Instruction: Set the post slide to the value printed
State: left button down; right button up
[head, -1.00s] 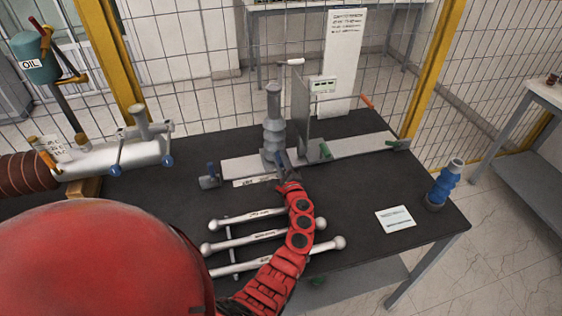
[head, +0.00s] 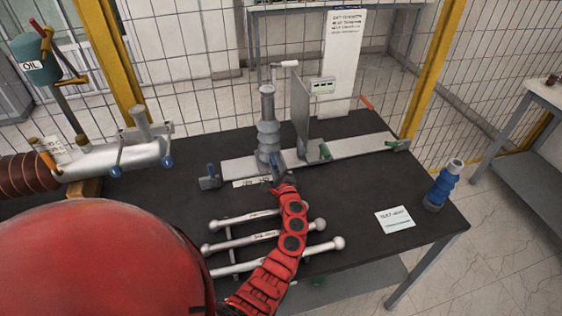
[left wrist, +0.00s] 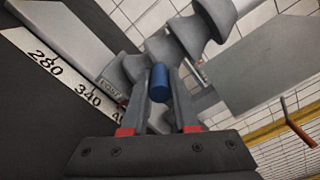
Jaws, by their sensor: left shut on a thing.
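The grey ribbed post (head: 267,125) stands upright on a long pale rail (head: 240,167) across the table. A scale strip (head: 252,182) lies at the rail's front edge. In the left wrist view, the scale (left wrist: 62,82) shows 280, 340 and a partly hidden number. My left gripper (head: 277,165) is at the post's foot. In the left wrist view, my left gripper (left wrist: 158,100) is shut on the blue knob (left wrist: 160,83), with a small label plate (left wrist: 108,86) beside it. The pointer's exact reading cannot be told. My right gripper is not in view.
A grey upright plate (head: 301,103) and a small display (head: 322,86) stand right of the post. A printed card (head: 395,219) and a blue bushing (head: 443,186) are at the right. Several ball-ended rods (head: 262,236) lie in front. A printed sheet (head: 344,55) stands behind.

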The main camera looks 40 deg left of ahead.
aim_at(263, 166)
pick_arm(q)
jog(key=s+a, duration=0.2)
jog(key=s, duration=0.1)
jog(key=shift+s+a, duration=0.15)
jog(key=shift+a, duration=0.25)
jog(key=c, duration=0.7)
grip_release()
jog(key=shift+d, duration=0.1)
jog(key=b+v, duration=0.3)
jog(key=v, duration=1.4)
jog(key=shift+s+d+b, duration=0.1)
jog(key=shift+s+b, duration=0.05)
jog(key=shift+b, duration=0.15)
